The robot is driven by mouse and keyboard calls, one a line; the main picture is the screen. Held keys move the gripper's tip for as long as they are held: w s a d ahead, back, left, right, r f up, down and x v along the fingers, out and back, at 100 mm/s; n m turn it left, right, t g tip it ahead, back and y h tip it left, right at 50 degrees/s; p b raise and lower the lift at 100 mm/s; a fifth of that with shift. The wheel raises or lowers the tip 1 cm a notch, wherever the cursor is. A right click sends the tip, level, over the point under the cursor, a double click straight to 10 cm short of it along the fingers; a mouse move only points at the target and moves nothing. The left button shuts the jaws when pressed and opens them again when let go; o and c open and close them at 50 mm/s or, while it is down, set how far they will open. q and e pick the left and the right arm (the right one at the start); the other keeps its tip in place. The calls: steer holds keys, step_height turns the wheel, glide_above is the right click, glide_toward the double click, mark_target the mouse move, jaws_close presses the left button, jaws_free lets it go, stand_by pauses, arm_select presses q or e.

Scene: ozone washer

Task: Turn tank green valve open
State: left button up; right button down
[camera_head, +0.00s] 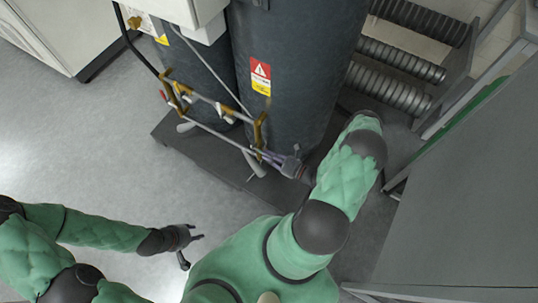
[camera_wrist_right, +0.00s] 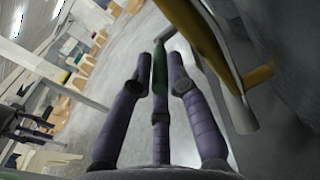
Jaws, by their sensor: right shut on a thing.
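The dark grey tank (camera_head: 300,90) stands at the top centre of the head view, with pipes and brass fittings (camera_head: 259,130) on its front. The green valve (camera_wrist_right: 160,70) shows in the right wrist view as a narrow green handle between my purple fingers. My right gripper (camera_head: 266,156) is at the low front of the tank, and in the wrist view its fingers (camera_wrist_right: 160,85) are closed around the green handle. In the head view the handle is too hidden to make out. My left gripper (camera_head: 193,250) is open and empty over the floor, well away from the tank.
A second tank (camera_head: 200,70) stands to the left, under a white box. Both tanks stand on a dark base plate (camera_head: 222,158). Ribbed hoses (camera_head: 390,92) and a grey cabinet (camera_head: 470,200) are on the right. The floor (camera_head: 80,140) at left is clear.

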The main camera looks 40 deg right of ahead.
mark_target(257, 148)
steer(key=shift+w+a+r+g+h+p, duration=0.15)
steer(key=shift+r+g+h+p, duration=0.65)
steer(key=shift+p, duration=1.8)
steer(key=shift+w+a+r+g+h+p, duration=0.1)
steer(key=shift+w+r+g+h+p, duration=0.1)
steer(key=shift+r+g+p, duration=1.75)
steer(key=shift+w+f+g+h+p, duration=0.25)
steer(key=shift+f+p, duration=0.5)
steer(key=shift+p, duration=1.05)
steer(key=c, duration=1.2)
jaws_free()
steer(key=v, duration=1.2)
steer(key=shift+r, duration=0.1)
